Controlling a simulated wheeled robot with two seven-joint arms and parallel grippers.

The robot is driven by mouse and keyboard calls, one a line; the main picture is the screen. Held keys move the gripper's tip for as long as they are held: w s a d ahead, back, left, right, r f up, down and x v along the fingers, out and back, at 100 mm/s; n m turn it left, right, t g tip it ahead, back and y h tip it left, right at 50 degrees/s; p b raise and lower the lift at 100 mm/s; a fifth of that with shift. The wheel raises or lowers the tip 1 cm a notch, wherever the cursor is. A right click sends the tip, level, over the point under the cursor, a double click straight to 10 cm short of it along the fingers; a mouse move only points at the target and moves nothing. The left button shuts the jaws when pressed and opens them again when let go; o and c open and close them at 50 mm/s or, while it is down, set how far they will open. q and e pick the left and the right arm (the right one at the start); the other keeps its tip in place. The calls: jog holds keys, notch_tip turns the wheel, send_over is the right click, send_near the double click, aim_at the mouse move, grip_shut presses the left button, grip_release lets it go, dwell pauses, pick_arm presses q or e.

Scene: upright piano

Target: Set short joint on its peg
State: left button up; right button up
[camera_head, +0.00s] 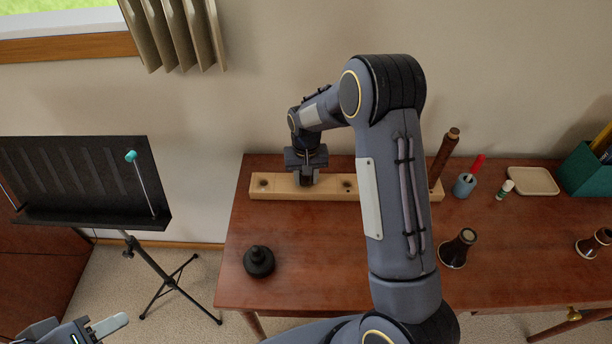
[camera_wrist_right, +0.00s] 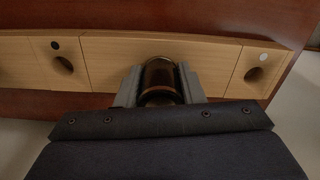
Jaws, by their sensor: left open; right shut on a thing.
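My right gripper (camera_head: 306,178) is low over the left part of a long light-wood block (camera_head: 330,190) on the table. In the right wrist view the right gripper (camera_wrist_right: 162,88) is shut on a dark brown, glossy cylindrical piece with a ring, which looks like the short joint (camera_wrist_right: 160,76). The joint is at the block's middle section in that view; whether it is seated on a peg is hidden. Round holes show in the block sections on both sides. My left gripper (camera_head: 108,326) is open and empty at the bottom left, away from the table.
A long dark wooden joint (camera_head: 443,155) stands at the block's right end. A black round piece (camera_head: 259,262), a flared dark piece (camera_head: 458,248) and another (camera_head: 594,243) stand on the table (camera_head: 310,265). A cup (camera_head: 464,186) and a music stand (camera_head: 90,180) are nearby.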

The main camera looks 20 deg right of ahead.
jog(key=o, duration=1.1)
jog(key=shift+c, duration=0.2)
notch_tip(320, 180, up, 8)
jog(key=shift+f, duration=0.1)
